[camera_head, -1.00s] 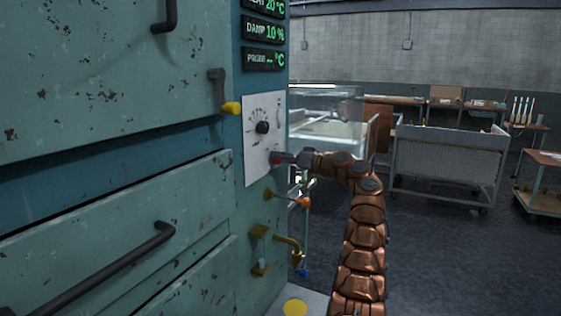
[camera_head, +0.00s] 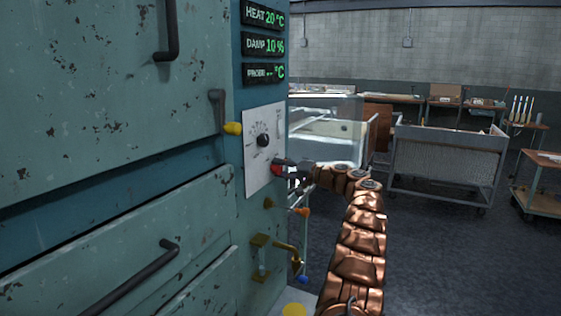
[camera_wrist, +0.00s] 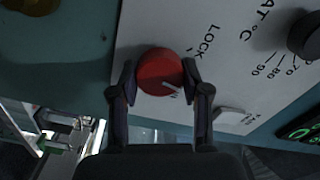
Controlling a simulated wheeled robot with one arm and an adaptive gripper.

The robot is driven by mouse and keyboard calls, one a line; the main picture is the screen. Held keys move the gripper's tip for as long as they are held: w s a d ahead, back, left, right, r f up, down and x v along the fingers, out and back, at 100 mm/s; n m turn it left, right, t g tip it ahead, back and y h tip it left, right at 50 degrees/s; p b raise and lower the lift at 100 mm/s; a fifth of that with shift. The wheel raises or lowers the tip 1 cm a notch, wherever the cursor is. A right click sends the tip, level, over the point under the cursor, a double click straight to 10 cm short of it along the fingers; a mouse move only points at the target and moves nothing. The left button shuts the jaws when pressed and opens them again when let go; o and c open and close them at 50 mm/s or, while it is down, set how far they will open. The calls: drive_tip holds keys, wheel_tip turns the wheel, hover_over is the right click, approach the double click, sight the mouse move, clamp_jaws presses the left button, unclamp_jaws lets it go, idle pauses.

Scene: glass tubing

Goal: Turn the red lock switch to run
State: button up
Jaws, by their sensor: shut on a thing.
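The red lock switch (camera_wrist: 160,72) is a round knob on the white control panel (camera_wrist: 225,40), seen close in the wrist view. The word LOCK is printed beside it. A pale pointer line on the knob's face points to the lower right in that view, away from LOCK, partly toward my right finger; the lettering there is mostly hidden. My gripper (camera_wrist: 160,85) is shut on the knob, one finger on each side. In the head view the red switch (camera_head: 277,170) shows at the panel's lower right, partly covered by my gripper (camera_head: 286,168).
A black dial (camera_head: 263,140) sits above the switch, under green displays (camera_head: 264,45). An orange-tipped lever (camera_head: 302,211) and a brass valve (camera_head: 260,258) are below. Open floor lies to the right.

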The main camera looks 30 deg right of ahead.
drive_tip(key=m+p, duration=0.3)
drive_tip(key=shift+r, duration=0.1)
drive_tip(key=shift+m+p, duration=1.3)
drive_tip(key=shift+m, duration=0.4)
drive_tip(key=shift+f, duration=0.2)
drive_tip(key=o, duration=1.1)
drive_tip(key=shift+o, duration=0.2)
drive_tip(key=shift+s+d, duration=0.1)
drive_tip(key=v, duration=1.1)
drive_tip(key=shift+s+d, duration=0.2)
drive_tip(key=shift+s, duration=0.15)
